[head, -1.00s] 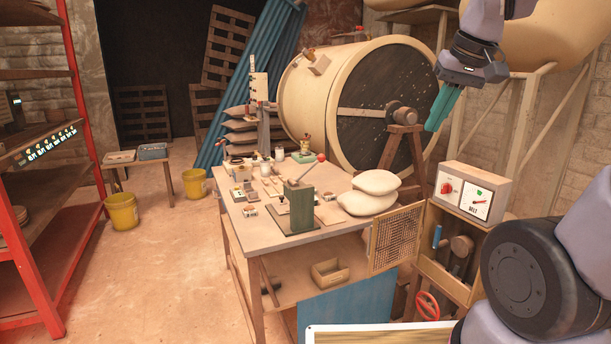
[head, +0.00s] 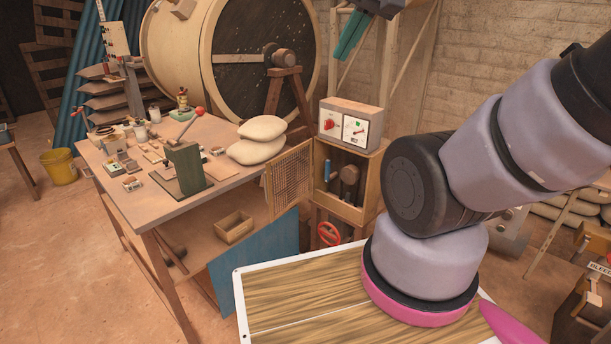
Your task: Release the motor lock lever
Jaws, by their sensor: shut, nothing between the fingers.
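No readable label marks the motor lock lever. A blue handle (head: 327,171) stands upright inside the open wooden cabinet (head: 352,213), beside a dark round motor-like part (head: 349,174). A separate lever with a red ball (head: 199,111) rises from a green press block (head: 184,167) on the workbench. My gripper (head: 345,48) has green fingers, pressed together and empty. In the picture it is above the control box, at the top edge, apart from both levers.
A control box (head: 351,125) with a red knob and a dial tops the cabinet. Its mesh door (head: 290,181) stands open to the left, near pale sacks (head: 257,151) on the workbench (head: 118,187). A red handwheel (head: 329,234) sits below. My arm covers the right-hand area.

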